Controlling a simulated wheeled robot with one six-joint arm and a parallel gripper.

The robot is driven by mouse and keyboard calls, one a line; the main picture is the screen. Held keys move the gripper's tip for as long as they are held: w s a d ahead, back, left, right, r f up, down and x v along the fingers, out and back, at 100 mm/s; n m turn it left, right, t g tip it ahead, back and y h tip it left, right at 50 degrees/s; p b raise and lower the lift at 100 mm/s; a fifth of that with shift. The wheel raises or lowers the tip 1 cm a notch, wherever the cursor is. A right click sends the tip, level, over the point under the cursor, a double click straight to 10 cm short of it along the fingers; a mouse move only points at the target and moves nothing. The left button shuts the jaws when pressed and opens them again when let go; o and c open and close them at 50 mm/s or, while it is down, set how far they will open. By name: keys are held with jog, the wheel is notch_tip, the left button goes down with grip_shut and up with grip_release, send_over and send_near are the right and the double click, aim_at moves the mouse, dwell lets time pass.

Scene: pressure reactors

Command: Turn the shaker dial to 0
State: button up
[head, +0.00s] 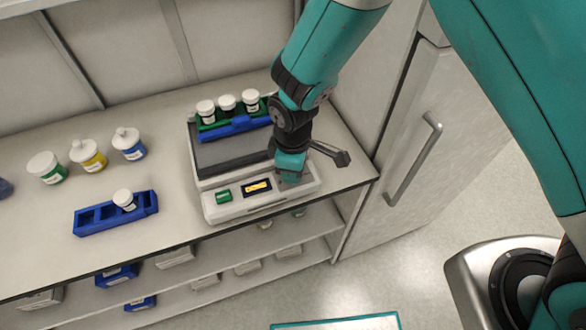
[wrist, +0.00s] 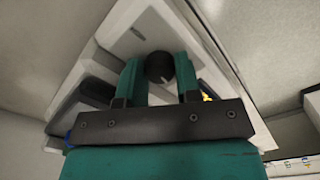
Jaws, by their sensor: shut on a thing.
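The shaker (head: 236,205) is a white and grey machine on the bench, with a green button (head: 223,196) and a lit yellow display (head: 257,186) on its front panel. The figures on the display are too small to read. My gripper (head: 290,172) is at the right end of that panel and hides the dial in the head view. In the wrist view the dark round dial (wrist: 159,67) sits between the two teal fingers of my gripper (wrist: 160,75), with a light pointer mark on it. The fingers are shut on the dial.
Another blue rack (head: 90,222) with one bottle and several loose jars (head: 88,155) stand to the left. A fridge door (head: 405,130) with a handle is at the right.

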jog(key=shift+n+b, duration=0.45)
jog(key=shift+n, duration=1.75)
jog(key=o, duration=0.9)
jog(key=shift+r, duration=0.1)
jog(key=shift+w+r+p, duration=0.15)
jog(key=shift+r+p, duration=0.3)
jog(key=shift+r, duration=0.05)
jog(key=r+p, duration=0.5)
jog(key=r, duration=0.2)
jog(key=shift+s, duration=0.2)
